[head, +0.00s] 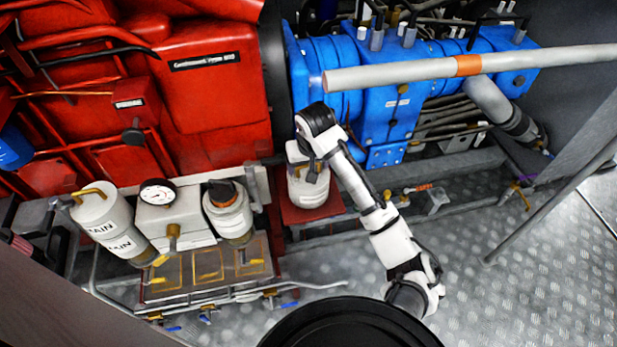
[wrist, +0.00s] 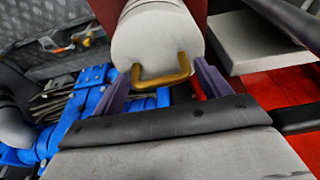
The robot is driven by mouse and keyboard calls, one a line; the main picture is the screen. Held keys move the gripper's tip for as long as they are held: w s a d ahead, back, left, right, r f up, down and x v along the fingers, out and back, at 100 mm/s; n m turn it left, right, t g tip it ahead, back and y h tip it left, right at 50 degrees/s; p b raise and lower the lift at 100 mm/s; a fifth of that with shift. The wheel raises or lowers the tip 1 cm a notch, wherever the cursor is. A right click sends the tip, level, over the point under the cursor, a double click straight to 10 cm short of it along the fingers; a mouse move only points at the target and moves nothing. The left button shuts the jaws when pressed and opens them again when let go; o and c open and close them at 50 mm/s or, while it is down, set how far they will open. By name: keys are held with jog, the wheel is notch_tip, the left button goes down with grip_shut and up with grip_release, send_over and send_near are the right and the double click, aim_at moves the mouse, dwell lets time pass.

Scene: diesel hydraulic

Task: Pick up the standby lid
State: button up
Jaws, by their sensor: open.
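The standby lid (wrist: 155,40) is a pale round top with a bent brass handle (wrist: 160,78), seen close up in the wrist view. In the head view its white canister (head: 306,192) stands upright on a red base, and my arm covers much of its top. My gripper (wrist: 163,86) is open, with one purple finger on each side of the brass handle. I cannot tell whether the fingers touch it. In the head view my gripper (head: 311,168) is at the top of the canister, its fingers mostly hidden.
Left of the canister stand a drain canister (head: 105,222) with a brass handle, a gauge box (head: 172,222) and another white canister (head: 229,215). A red engine (head: 215,95) and blue machinery (head: 395,105) rise behind. A grey pipe (head: 420,72) crosses above.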

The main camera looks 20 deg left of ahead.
jog(key=shift+f, duration=0.15)
jog(key=shift+c, duration=0.2)
jog(key=c, duration=1.2)
jog(key=shift+c, duration=0.4)
